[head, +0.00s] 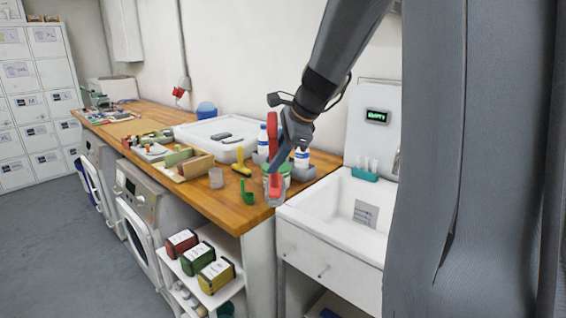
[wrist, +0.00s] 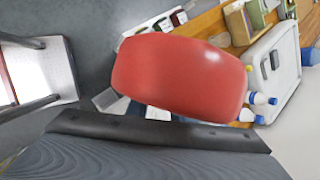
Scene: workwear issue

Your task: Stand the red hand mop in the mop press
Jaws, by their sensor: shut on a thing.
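The red hand mop (head: 273,135) is in my gripper (head: 281,118), hanging roughly upright over the front right corner of the wooden counter. Its pale lower end is near the counter edge; I cannot tell whether it touches anything. In the wrist view the mop's red body (wrist: 180,75) fills the middle, close to the jaw. My gripper is shut on it. I cannot make out the mop press for certain; the mop and arm cover part of that corner.
Behind the mop stand white bottles (head: 301,158) and a tub (head: 283,172). Left of it are a green tool (head: 248,191), a yellow tool (head: 241,163) and a clear cup (head: 216,178). A white sink (head: 335,210) adjoins on the right. Coloured boxes (head: 215,275) sit on a shelf below.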

